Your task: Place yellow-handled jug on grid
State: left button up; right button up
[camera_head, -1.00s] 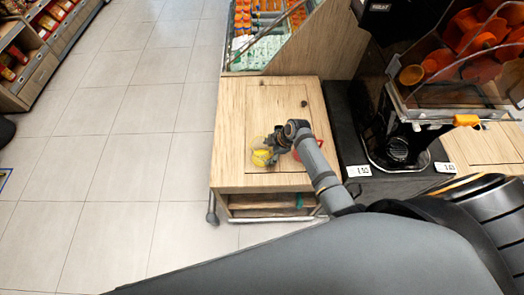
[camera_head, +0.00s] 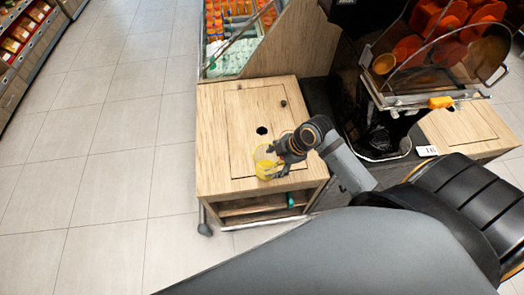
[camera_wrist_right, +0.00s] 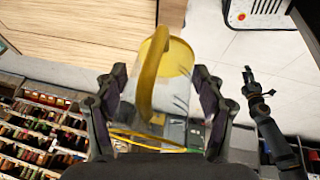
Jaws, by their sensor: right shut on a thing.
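The yellow-handled jug (camera_head: 265,163) is at the front part of the wooden cabinet top in the head view. My right gripper (camera_head: 280,158) is shut on it. In the right wrist view the clear jug with yellow rim and handle (camera_wrist_right: 150,75) sits between the two fingers of the right gripper (camera_wrist_right: 158,100). I cannot tell how high it is above the wood. The juicer's dark base (camera_head: 380,142), where the grid was seen, is right of my right arm; the grid is barely visible in shadow. A dark jointed part in the right wrist view looks like my left gripper (camera_wrist_right: 260,88).
The wooden cabinet top (camera_head: 225,125) has a round hole (camera_head: 262,131) behind the jug and is otherwise mostly clear. A bottle display (camera_head: 235,45) stands behind it. Open floor lies left.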

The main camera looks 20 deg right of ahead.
jog(key=shift+s+d+r, duration=0.25)
jog(key=shift+s+r, duration=0.25)
jog(key=shift+s, duration=0.35)
